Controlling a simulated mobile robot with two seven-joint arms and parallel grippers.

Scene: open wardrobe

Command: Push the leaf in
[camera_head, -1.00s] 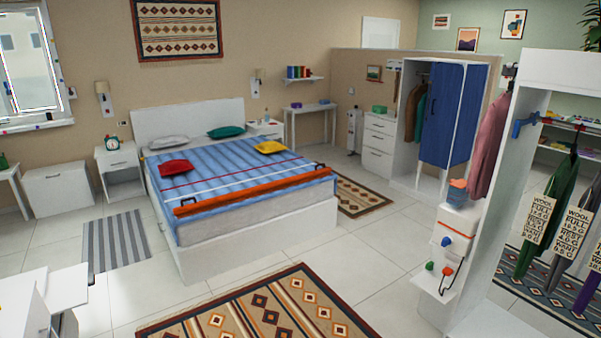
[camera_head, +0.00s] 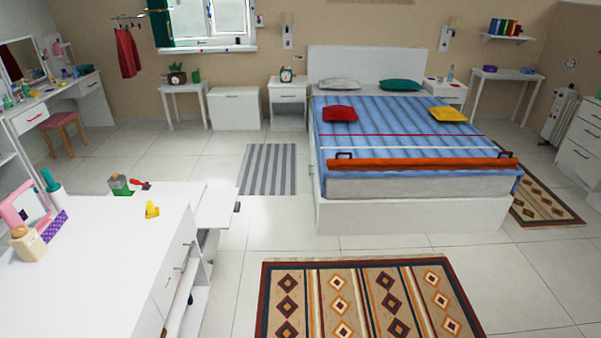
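A white cabinet (camera_head: 105,265) with a broad top fills the lower left. Neither of my grippers is in view, and nothing is seen touching the board.
A pink-framed mirror (camera_head: 24,205), bottles and small items stand on the cabinet top. A patterned rug (camera_head: 365,300) lies on the floor to the right. The bed (camera_head: 415,185) and a striped mat (camera_head: 268,169) are beyond. Tiled floor beside the board is clear.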

